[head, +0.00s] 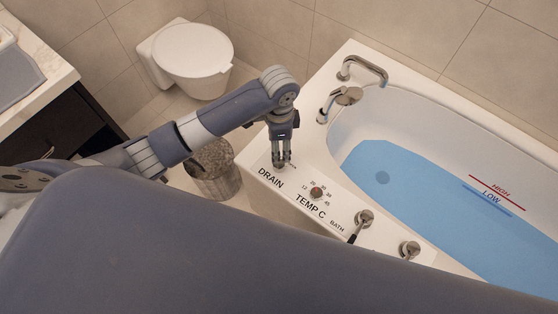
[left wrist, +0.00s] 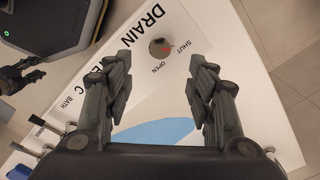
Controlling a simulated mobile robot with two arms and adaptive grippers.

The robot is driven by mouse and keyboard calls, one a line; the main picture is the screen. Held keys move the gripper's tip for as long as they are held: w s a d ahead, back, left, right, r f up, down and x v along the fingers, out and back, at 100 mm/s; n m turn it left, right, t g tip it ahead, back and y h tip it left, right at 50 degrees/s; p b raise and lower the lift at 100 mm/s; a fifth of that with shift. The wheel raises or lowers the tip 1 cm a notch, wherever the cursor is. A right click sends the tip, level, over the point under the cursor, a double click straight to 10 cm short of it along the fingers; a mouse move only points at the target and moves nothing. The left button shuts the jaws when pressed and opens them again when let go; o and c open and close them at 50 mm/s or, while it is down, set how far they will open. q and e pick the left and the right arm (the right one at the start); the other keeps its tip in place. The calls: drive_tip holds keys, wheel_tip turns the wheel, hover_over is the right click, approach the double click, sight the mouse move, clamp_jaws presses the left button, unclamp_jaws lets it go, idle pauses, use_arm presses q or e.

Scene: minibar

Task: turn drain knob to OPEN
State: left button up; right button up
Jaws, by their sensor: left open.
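The drain knob (left wrist: 160,47) is a small round grey knob with a red mark, on the white tub ledge (left wrist: 140,85) between the words DRAIN, SHUT and OPEN. Its red mark lies on the side of the labels; I cannot tell exactly which one it points to. My left gripper (left wrist: 163,95) is open and empty, its fingers to either side below the knob in the left wrist view. In the head view the left gripper (head: 280,163) points down over the knob's place and hides it. A small dark shape that looks like my right gripper (left wrist: 36,68) shows at the left edge.
The bathtub (head: 350,125) holds blue water (head: 420,185). A temperature knob (head: 316,193) and two metal levers (head: 364,217) (head: 410,249) line the ledge. A faucet (head: 365,68) stands at the back. A bin (head: 213,170) and toilet (head: 193,60) are beyond my arm.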

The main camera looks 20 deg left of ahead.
sight(279, 165)
use_arm(q)
wheel_tip(279, 165, down, 11)
drive_tip(key=shift+r+b, duration=0.2)
drive_tip(key=shift+b, duration=0.4)
drive_tip(key=c, duration=1.1)
